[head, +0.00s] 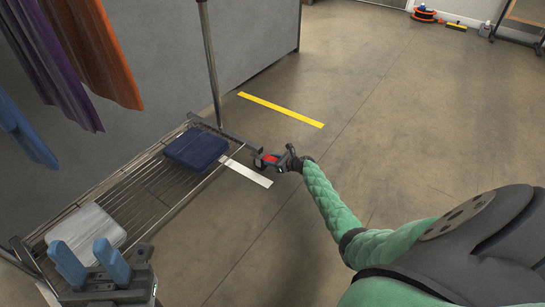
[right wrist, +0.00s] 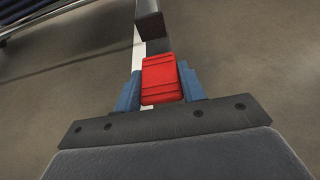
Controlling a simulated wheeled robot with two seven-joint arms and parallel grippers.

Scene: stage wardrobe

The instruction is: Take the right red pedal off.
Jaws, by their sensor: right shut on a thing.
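The red pedal (head: 270,158) is at the end of a dark metal bar that sticks out from the rack's right corner. In the right wrist view the pedal (right wrist: 161,80) sits between the two blue fingers, with the bar (right wrist: 149,20) running up behind it. My right gripper (head: 272,161) is shut on the pedal; I cannot tell whether the pedal is still joined to the bar. My left gripper (head: 90,262) is at the lower left, its blue fingers apart and nothing between them, in front of the rack.
The wire rack (head: 150,187) holds a dark blue folded item (head: 195,148) and a light grey one (head: 86,232). Purple and orange garments (head: 105,50) hang above. A white strip (head: 248,173) and a yellow strip (head: 281,109) lie on the floor.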

